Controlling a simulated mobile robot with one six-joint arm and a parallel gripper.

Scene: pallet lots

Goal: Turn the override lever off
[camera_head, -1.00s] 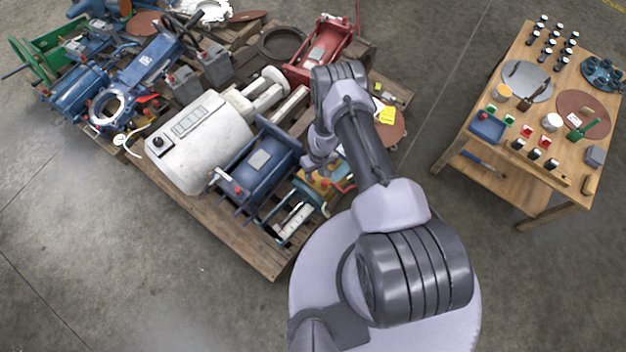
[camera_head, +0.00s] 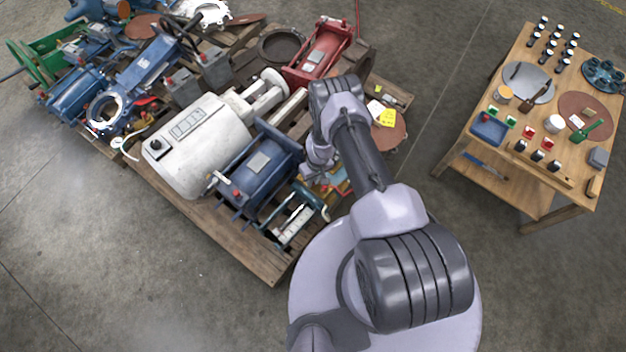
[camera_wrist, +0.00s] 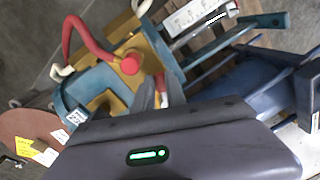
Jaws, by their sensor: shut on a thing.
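A yellow-and-teal valve unit (camera_wrist: 112,78) lies at the pallet's near right side, with a red curved tube (camera_wrist: 84,36) and a round red knob (camera_wrist: 130,64) on it. My gripper (camera_wrist: 158,88) reaches down to this unit in the wrist view, its two dark fingers close together. A narrow red and pale piece (camera_wrist: 161,80), which I take as the override lever, shows at the fingertips. Most of it is hidden by the fingers. In the head view my gripper (camera_head: 314,172) is over the unit, and my arm covers much of it.
A blue motor-like unit (camera_head: 258,168) and a white tank (camera_head: 198,143) stand left of my gripper on the wooden pallet (camera_head: 246,254). A brown disc (camera_head: 391,137) with yellow tags lies to the right. A wooden table (camera_head: 470,134) stands farther right, with open floor between.

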